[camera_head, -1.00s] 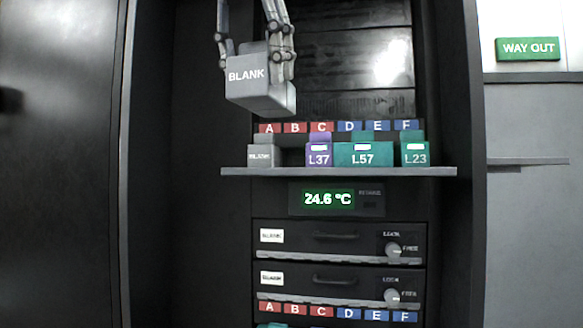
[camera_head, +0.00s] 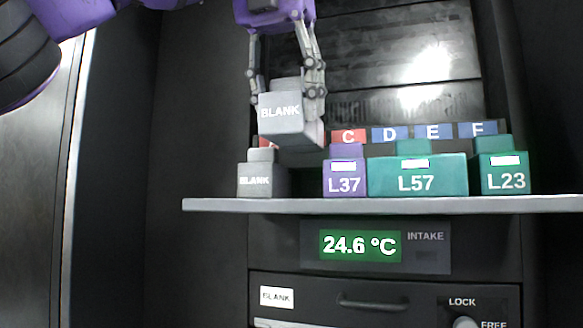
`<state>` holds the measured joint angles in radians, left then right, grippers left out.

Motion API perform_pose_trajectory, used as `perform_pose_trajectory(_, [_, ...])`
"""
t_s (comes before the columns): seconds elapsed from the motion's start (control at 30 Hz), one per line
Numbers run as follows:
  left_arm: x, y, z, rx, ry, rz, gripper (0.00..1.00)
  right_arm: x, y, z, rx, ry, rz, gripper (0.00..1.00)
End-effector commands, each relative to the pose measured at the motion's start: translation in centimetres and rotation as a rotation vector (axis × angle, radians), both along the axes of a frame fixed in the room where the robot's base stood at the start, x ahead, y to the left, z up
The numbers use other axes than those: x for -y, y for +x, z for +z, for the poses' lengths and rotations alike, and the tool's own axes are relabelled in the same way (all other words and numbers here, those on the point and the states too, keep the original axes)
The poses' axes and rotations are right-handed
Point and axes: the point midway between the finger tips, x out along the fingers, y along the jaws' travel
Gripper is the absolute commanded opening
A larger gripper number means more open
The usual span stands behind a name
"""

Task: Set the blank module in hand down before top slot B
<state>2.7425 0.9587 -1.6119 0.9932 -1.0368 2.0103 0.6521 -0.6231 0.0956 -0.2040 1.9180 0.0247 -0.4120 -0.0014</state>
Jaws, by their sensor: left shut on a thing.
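My left gripper (camera_head: 286,88) comes down from the top and is shut on a grey blank module (camera_head: 282,114) marked BLANK. The held module hangs above the shelf, in front of the label row, and hides the label for B and part of A's. Below it is a bare gap on the shelf (camera_head: 304,205) between another grey blank module (camera_head: 256,180) on the left and the purple L37 module (camera_head: 344,178) on the right. The held module does not touch the shelf. My right gripper is not in view.
The wide teal L57 module (camera_head: 418,177) and the teal L23 module (camera_head: 505,175) stand further right on the shelf. Labels C, D, E and F show behind them. Below are a temperature display (camera_head: 360,245) reading 24.6 °C and a drawer (camera_head: 375,300).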

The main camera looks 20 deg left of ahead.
Motion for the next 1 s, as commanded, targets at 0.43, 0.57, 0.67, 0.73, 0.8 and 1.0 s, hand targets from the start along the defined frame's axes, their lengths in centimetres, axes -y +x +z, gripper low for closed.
perform_pose_trajectory(0.43, [-0.1, 0.2, -5.2, -0.003, 0.0, -0.001, 0.19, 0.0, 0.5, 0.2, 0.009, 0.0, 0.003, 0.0])
perform_pose_trajectory(0.57, [-0.1, 0.2, -6.9, -0.003, 0.001, -0.001, 0.19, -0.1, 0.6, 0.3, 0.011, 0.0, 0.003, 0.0])
perform_pose_trajectory(0.67, [-0.1, 0.1, -7.6, -0.001, 0.0, 0.0, 0.19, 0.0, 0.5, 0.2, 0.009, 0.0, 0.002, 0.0])
perform_pose_trajectory(0.73, [-0.1, 0.1, -7.7, 0.001, 0.0, 0.001, 0.19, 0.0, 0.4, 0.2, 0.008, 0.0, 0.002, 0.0])
perform_pose_trajectory(0.8, [-0.1, 0.1, -7.6, 0.001, -0.001, 0.002, 0.19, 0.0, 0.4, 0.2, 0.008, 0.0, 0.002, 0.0])
perform_pose_trajectory(1.0, [0.0, 0.1, -7.8, 0.0, 0.0, 0.001, 0.5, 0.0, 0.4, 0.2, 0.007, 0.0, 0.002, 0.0])
